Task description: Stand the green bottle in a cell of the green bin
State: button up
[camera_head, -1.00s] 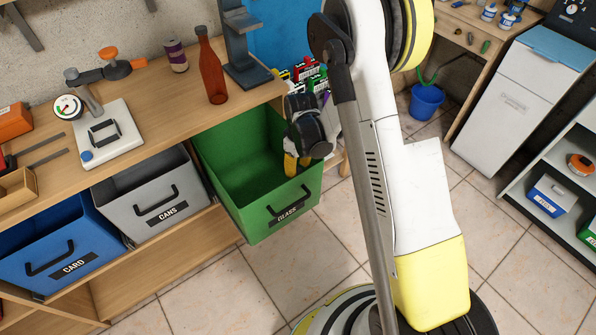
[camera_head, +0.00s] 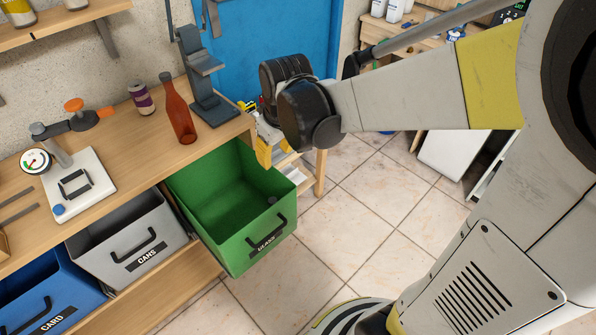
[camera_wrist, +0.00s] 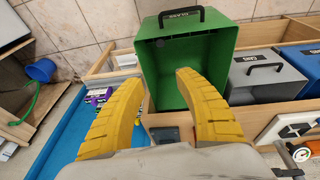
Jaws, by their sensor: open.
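The green bin (camera_head: 212,222), labelled GLASS, hangs pulled out below the workbench. It also shows in the wrist view (camera_wrist: 212,62), in front of my fingers. A small dark thing (camera_head: 271,200) shows inside it near the front wall; I cannot tell what it is. No dividers can be made out inside. I cannot make out a green bottle in any view. My gripper (camera_head: 264,152) is beside the bin's far right corner, above the rim. In the wrist view my yellow fingers (camera_wrist: 160,79) are spread apart with nothing between them.
A brown-orange bottle (camera_head: 179,112) and a purple can (camera_head: 141,98) stand on the workbench (camera_head: 120,137), beside a dark grey stand (camera_head: 205,85). The grey CANS bin (camera_head: 125,238) and blue CARD bin (camera_head: 45,300) are to the left. Tiled floor (camera_head: 345,235) is clear in front.

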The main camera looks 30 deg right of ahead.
jog(key=s+r+m+t, duration=0.2)
jog(key=s+r, duration=0.1)
jog(key=s, duration=0.3)
jog(key=s+r+m+t, duration=0.1)
jog(key=s+r, duration=0.3)
jog(key=s, duration=0.3)
jog(key=shift+s+m+t, duration=0.15)
jog(key=shift+m+t, duration=0.25)
